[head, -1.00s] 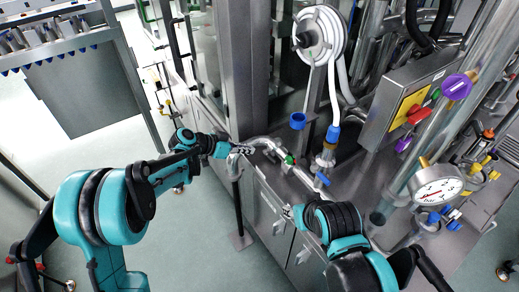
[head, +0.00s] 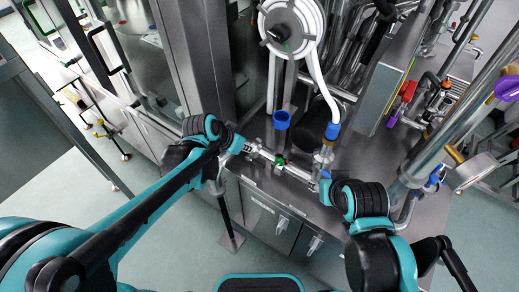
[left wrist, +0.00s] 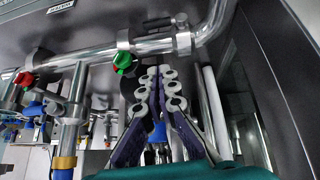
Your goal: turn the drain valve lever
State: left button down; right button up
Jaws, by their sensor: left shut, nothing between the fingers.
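A pipe (head: 297,170) runs along the front of the steel bench, with a small green valve handle (head: 281,160) on it. I cannot tell for sure which handle is the drain valve lever. The left wrist view shows a green handle (left wrist: 123,61) and a red handle (left wrist: 25,79) on clamped pipes. My left gripper (head: 250,148) is just left of the green valve; in the left wrist view its fingers (left wrist: 160,75) are shut and empty, close to the right of the green handle. My right gripper (head: 316,186) is near the pipe's right end; its fingers are too small to read.
A white hose reel (head: 291,25) hangs above the bench. A blue cup-like part (head: 281,120) and a blue hose fitting (head: 332,131) stand behind the pipe. A steel column and a gauge (head: 470,172) are at the right. Open floor lies in front of the cabinets.

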pick_arm(q)
jog(key=b, duration=0.4)
send_over(260, 164)
jog(key=f, duration=0.8)
jog(key=shift+w+a+f, duration=0.2)
jog(key=shift+a, duration=0.15)
jog(key=shift+s+a+f+b, duration=0.15)
jog(key=shift+f+b, duration=0.25)
jog(key=shift+f, duration=0.75)
jog(key=shift+s+f, duration=0.25)
jog(key=shift+f, duration=0.4)
jog(key=shift+b, duration=0.3)
jog(key=shift+s+f+b, duration=0.3)
jog(key=shift+f+b, duration=0.2)
jog(key=shift+f, duration=0.05)
